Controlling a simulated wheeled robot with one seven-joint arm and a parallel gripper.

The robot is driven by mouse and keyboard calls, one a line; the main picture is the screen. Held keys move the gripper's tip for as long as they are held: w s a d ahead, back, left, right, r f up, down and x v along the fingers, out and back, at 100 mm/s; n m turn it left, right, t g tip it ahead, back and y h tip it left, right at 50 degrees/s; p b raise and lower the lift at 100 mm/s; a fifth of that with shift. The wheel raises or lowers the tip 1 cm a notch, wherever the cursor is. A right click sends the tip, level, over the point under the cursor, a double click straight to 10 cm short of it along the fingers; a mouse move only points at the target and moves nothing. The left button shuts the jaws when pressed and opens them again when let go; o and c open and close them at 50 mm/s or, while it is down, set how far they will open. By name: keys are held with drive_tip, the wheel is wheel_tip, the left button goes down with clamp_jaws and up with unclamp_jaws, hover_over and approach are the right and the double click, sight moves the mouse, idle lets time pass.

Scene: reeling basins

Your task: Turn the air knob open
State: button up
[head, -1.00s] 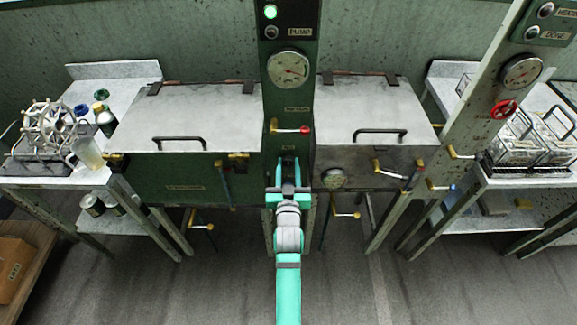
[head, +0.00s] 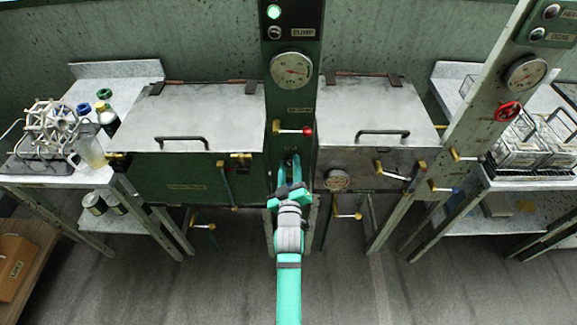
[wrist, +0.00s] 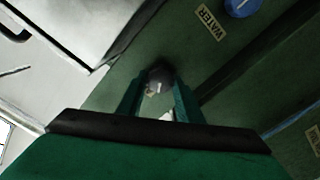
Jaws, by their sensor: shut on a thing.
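The air knob (wrist: 160,76) is a small dark grey round knob on the green panel, seen between my fingertips in the wrist view. My gripper (wrist: 158,90) is shut on it, one green finger on each side. In the head view my gripper (head: 290,162) reaches the lower part of the green column, and its hand is tilted. The fingers and hand hide the knob there. A pale label just below the knob in the wrist view is mostly covered.
A blue knob (wrist: 241,6) by a WATER label (wrist: 210,22) is near in the wrist view. Above my gripper a red-tipped lever (head: 306,131) sticks out of the column under a gauge (head: 291,70). Lidded basins (head: 200,115) flank it. The floor in front is clear.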

drive_tip(key=n, duration=0.5)
drive_tip(key=shift+s+f+n, duration=0.1)
drive_tip(key=shift+s+n, duration=0.05)
drive_tip(key=shift+n, duration=0.15)
drive_tip(key=n, duration=0.4)
drive_tip(key=shift+a+f, duration=0.1)
drive_tip(key=shift+n, duration=0.6)
drive_tip(key=shift+a, duration=0.15)
drive_tip(key=o, duration=1)
